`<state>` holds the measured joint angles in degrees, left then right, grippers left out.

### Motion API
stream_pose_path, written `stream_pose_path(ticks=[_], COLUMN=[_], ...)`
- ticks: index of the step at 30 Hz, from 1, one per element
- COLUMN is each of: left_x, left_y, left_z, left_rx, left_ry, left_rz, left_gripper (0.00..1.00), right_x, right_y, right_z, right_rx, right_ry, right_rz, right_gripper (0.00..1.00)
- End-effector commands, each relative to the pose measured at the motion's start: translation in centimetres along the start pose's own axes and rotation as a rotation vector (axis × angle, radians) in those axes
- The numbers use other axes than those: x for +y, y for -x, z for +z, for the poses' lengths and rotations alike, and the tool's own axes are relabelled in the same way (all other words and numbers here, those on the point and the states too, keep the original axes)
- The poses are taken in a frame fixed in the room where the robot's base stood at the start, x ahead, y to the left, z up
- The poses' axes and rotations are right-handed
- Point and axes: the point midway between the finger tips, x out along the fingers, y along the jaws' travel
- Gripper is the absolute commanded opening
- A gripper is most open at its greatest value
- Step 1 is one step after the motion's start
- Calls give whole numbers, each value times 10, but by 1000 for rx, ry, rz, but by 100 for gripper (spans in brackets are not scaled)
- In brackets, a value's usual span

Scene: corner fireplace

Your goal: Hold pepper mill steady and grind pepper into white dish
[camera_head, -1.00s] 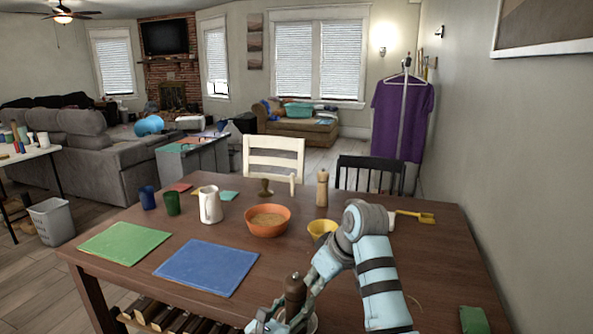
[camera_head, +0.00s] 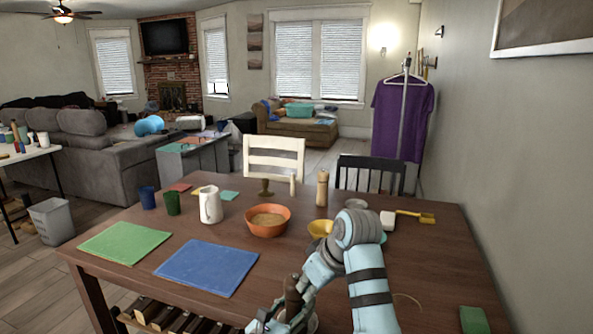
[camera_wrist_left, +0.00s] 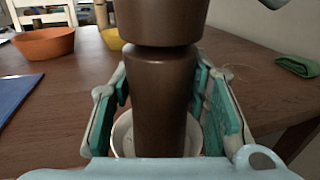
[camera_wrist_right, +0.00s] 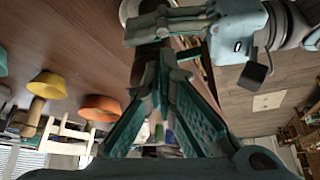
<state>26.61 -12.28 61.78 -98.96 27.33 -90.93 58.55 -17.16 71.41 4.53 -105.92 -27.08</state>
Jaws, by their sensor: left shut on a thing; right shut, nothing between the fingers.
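A dark brown pepper mill (camera_head: 293,297) stands upright at the table's near edge. My left gripper (camera_head: 274,319) is shut around its lower body; its two teal fingers flank the mill in the left wrist view (camera_wrist_left: 160,105). A white dish (camera_wrist_left: 122,130) is behind and around the mill's foot; whether the mill touches it is hidden. My right gripper (camera_wrist_right: 160,80) is shut and empty, close beside the mill's upper part. In the head view my right arm partly hides its fingers.
On the brown table (camera_head: 330,270) are an orange bowl (camera_head: 268,220), a yellow bowl (camera_head: 319,229), a pale wooden mill (camera_head: 322,188), a white pitcher (camera_head: 210,205), a blue mat (camera_head: 207,268), a green mat (camera_head: 124,243) and a green cloth (camera_head: 474,320). The table's middle is fairly clear.

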Motion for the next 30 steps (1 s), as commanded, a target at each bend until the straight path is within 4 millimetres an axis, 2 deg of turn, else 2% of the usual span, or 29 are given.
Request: stream_pose_path(ticks=[10,23,30], left_x=[0,0,0], left_y=[0,0,0], left_z=[1,0,0], left_rx=[-1,-1,0], left_ry=[0,-1,-1], left_rz=[0,1,1], left_gripper=[7,7,7], right_x=[-8,-9,-11], right_y=[-1,-1,3], right_z=[-2,-2,3], right_rx=[-1,0,1], right_ry=[0,0,1], right_rz=[0,1,0], right_gripper=[0,0,0])
